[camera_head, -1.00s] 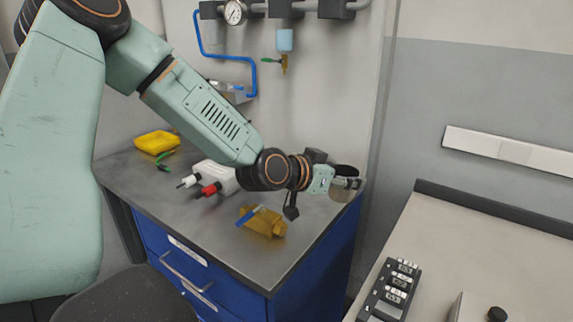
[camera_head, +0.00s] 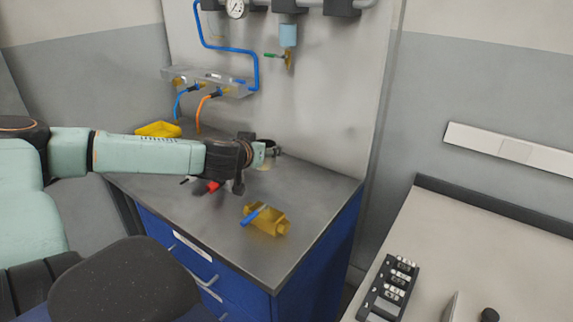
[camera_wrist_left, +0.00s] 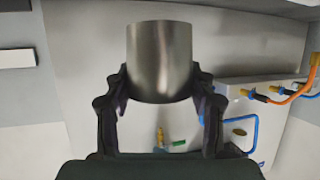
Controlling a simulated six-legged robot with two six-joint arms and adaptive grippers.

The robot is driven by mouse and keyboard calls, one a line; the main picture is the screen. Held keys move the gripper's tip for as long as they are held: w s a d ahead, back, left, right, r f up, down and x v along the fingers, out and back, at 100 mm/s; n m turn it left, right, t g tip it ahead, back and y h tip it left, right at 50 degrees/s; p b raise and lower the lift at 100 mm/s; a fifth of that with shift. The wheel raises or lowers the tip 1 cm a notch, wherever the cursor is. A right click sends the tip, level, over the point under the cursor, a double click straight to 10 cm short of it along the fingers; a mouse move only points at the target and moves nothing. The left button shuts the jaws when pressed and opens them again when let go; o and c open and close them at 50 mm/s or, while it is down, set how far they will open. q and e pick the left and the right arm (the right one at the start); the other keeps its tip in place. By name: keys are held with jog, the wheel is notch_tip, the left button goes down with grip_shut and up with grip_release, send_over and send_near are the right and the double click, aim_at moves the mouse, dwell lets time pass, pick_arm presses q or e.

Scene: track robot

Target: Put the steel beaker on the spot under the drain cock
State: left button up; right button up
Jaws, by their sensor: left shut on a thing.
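My left gripper (camera_head: 266,150) is shut on the steel beaker (camera_wrist_left: 160,58). In the left wrist view, its two dark fingers (camera_wrist_left: 160,85) press on the beaker's sides. In the head view, the gripper and beaker are above the back of the grey bench, mostly hidden by the wrist. The drain cock (camera_head: 288,58) is brass with a green handle and hangs on the wall panel below a pale blue cup, higher than the gripper. It also shows in the left wrist view (camera_wrist_left: 161,138). I cannot make out the spot under it. My right gripper is not in view.
A brass-coloured block with a blue handle (camera_head: 266,219) lies on the bench (camera_head: 320,190). A yellow tray (camera_head: 158,129) stands at the back left. Red and white items are partly behind my arm. A shelf with blue and orange hoses (camera_head: 212,84) is on the wall.

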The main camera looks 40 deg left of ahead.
pick_arm(q)
jog(key=shift+s+d+r, duration=0.15)
jog(key=shift+s+r, duration=0.1)
jog(key=shift+s, duration=0.1)
jog(key=shift+s+f, duration=0.1)
jog(key=shift+f, duration=0.05)
jog(key=shift+a+f+n+y+p, duration=0.35)
jog(key=shift+a+f, duration=0.4)
jog(key=shift+a, duration=0.25)
jog(key=w+a+f+y+b, duration=0.1)
jog(key=w+a+b, duration=0.1)
jog(key=w+b, duration=0.55)
jog(key=w+a+f+b, duration=0.1)
jog(key=w+a+b, duration=0.25)
jog(key=w, duration=0.65)
jog(key=shift+n+g, duration=0.3)
jog(key=shift+n, duration=0.15)
jog(key=f+b, duration=0.1)
jog(key=f, duration=0.1)
jog(key=f+b, duration=0.1)
jog(key=f, duration=0.1)
jog(key=d+f+b, duration=0.1)
jog(key=f, duration=0.2)
jog(key=shift+b, duration=0.4)
jog(key=shift+w, duration=0.1)
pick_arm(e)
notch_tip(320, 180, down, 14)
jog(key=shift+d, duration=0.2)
